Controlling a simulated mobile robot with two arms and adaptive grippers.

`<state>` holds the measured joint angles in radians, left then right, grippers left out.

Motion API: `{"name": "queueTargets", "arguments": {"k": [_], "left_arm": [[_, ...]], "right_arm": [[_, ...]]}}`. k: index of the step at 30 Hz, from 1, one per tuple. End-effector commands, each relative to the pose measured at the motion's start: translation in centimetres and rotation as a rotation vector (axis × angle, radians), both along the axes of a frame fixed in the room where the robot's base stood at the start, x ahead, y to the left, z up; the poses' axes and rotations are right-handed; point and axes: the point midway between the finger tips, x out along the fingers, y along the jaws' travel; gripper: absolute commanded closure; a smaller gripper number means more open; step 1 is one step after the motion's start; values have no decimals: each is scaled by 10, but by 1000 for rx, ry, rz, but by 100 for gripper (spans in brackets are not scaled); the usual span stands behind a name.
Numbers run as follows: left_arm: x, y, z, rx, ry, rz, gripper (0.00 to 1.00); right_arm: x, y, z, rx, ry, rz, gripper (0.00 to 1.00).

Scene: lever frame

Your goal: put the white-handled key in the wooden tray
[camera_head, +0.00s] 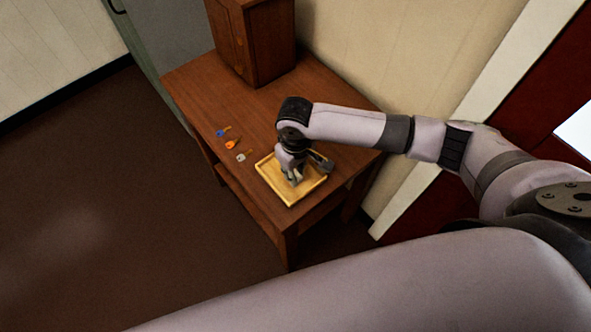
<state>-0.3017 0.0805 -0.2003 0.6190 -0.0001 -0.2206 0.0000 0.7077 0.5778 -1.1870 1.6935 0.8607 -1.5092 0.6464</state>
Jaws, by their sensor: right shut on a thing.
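A key with a white or pale grey handle (241,157) lies on the brown table, just left of the wooden tray. The shallow light wooden tray (273,187) sits near the table's front corner. My right gripper (293,182) points down over the inside of the tray, its fingertips close to the tray floor. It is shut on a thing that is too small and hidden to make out. I cannot tell whether it touches the tray. My left gripper is out of view.
A key with an orange handle (231,145) and one with a blue handle (222,132) lie in a row beyond the white-handled key. A wooden cabinet (252,45) stands at the table's (188,75) back. The tabletop between cabinet and keys is clear.

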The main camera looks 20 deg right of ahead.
Motion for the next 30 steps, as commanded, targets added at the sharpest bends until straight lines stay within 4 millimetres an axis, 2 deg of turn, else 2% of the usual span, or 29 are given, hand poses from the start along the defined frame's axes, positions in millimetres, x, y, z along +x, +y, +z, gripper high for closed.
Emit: {"name": "queueTargets", "arguments": {"k": [8,9,18,26,30], "left_arm": [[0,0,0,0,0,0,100],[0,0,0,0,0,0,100],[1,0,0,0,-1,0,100],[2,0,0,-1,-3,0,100],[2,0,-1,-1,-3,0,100]], "right_arm": [[0,0,-2,0,0,-1,100],[0,0,-2,0,-1,-1,79],[0,0,-2,0,-1,-1,61],[0,0,-2,0,-1,-1,61],[1,0,7,2,-2,0,61]]}}
